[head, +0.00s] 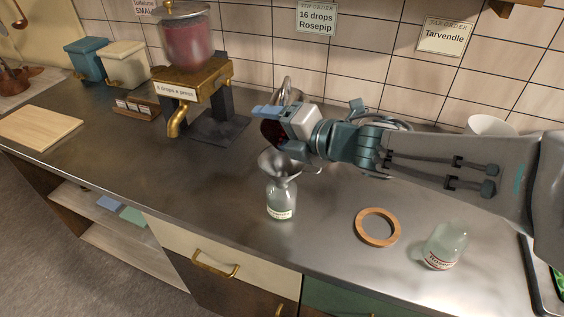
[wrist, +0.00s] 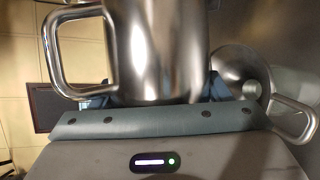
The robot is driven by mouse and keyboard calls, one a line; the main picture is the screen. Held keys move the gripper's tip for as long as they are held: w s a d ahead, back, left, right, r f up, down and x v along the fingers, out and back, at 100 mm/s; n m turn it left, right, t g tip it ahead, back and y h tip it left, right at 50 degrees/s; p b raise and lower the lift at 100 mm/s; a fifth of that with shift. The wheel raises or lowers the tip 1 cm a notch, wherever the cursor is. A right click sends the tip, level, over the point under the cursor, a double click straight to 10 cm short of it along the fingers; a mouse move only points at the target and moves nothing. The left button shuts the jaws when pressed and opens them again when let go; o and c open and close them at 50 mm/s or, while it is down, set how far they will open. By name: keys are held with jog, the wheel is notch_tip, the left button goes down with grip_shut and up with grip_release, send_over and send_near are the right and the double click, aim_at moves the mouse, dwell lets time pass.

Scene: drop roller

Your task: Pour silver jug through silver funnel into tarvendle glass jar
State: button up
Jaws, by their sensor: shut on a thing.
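My gripper (head: 270,122) is shut on the silver jug (head: 289,93), which is partly hidden behind my fingers in the head view. In the wrist view the jug (wrist: 160,50) stands between the fingers, its handle to the left. The silver funnel (head: 281,165) sits in the mouth of a small glass jar (head: 281,200), just below my gripper. The funnel (wrist: 240,70) also shows right of the jug in the wrist view. That jar's label is too small to read.
A wooden ring (head: 378,227) lies between the jars. A dispenser with a brass spout (head: 176,122) stands at the left, near a cutting board (head: 38,127). Wall signs read "16 drops Rosepip" (head: 317,18) and "Tarvendle" (head: 445,36).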

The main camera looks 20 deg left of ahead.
jog(key=shift+s+n+b, duration=0.25)
jog(key=shift+n+b, duration=0.15)
jog(key=shift+b, duration=1.15)
jog(key=shift+s+d+f+n+t+y+b, duration=0.1)
jog(key=shift+s+n+t+y+b, duration=0.45)
jog(key=shift+b, duration=2.2)
jog(key=shift+s+f+n+t+y+b, duration=0.1)
jog(key=shift+s+n+t+y+b, duration=0.45)
jog(key=shift+b, duration=2.15)
jog(key=shift+w+r, duration=0.1)
jog(key=shift+w, duration=0.25)
jog(key=shift+r+p, duration=0.15)
jog(key=shift+p, duration=0.25)
jog(key=shift+f, duration=0.25)
jog(key=shift+s+f+n+b, duration=0.2)
jog(key=shift+n+b, duration=0.5)
jog(key=shift+b, duration=1.35)
